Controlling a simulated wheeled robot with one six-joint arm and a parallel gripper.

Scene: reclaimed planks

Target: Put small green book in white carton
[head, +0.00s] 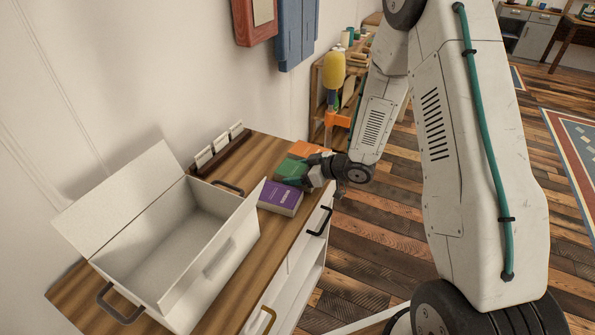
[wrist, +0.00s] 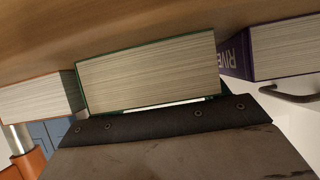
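The small green book (head: 291,169) lies on the wooden cabinet top, between an orange book and a purple book. In the wrist view the green book (wrist: 150,75) shows its pale page edge, with green cover at its borders. My gripper (head: 312,168) is at the green book's right side, very close to it. In the wrist view one dark finger spans the lower part, just below the pages, with a thin bright gap; the other finger is not clear. Whether it grips the book is hidden. The white carton (head: 228,249) stands open and empty at the left, flaps raised.
The purple book (head: 281,198) lies between the green book and the carton. The orange book (head: 307,149) lies on the far side. A dark rack with white cards (head: 220,150) stands by the wall. The cabinet top (head: 262,280) has a black handle (head: 320,221) below its edge.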

